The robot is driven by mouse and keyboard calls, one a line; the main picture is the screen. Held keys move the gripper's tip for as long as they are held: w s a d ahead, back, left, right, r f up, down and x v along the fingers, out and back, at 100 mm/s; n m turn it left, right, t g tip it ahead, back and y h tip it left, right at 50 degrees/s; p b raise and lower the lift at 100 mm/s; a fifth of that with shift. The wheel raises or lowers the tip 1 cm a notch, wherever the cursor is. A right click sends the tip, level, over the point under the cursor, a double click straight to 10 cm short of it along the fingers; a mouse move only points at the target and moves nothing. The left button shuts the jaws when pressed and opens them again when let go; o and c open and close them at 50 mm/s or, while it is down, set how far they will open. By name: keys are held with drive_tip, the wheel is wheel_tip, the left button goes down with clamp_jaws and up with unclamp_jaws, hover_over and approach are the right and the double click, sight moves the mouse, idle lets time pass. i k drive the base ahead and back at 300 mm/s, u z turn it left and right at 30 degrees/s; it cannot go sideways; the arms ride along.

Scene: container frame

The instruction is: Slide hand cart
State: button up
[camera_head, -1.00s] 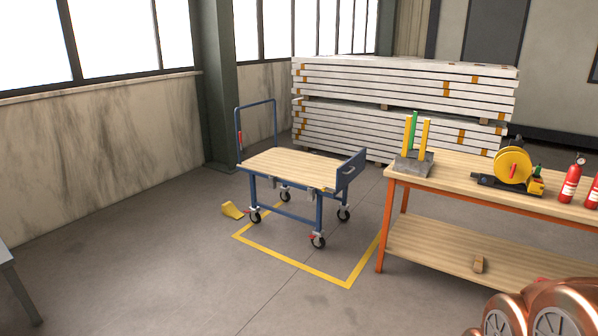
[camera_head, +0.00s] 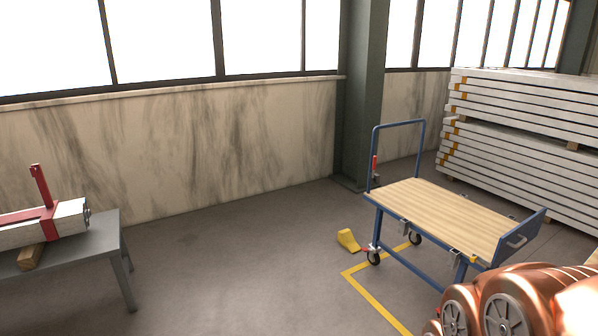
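The hand cart (camera_head: 445,215) stands on the floor at the right. It has a blue frame, a pale wooden deck, a tall looped push handle (camera_head: 398,125) on the far left end and a low blue end board (camera_head: 518,238) on the right. Its left casters (camera_head: 374,257) show, with red parts by them. The near right part of the cart is hidden behind my copper-coloured arm at the lower right. A yellow floor marking (camera_head: 375,300) runs beside and under the cart. A yellow wedge (camera_head: 347,240) lies on the floor just left of the casters. My gripper is not in view.
A grey table (camera_head: 122,240) with a metal profile (camera_head: 70,215) and a red clamp stands at the left. Stacked white beams (camera_head: 520,140) stand behind the cart at the right. A dark pillar (camera_head: 360,90) stands by the wall.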

sight(462, 227)
drive_tip(key=u, duration=0.4)
drive_tip(key=i, duration=4.1)
drive_tip(key=z, duration=0.1)
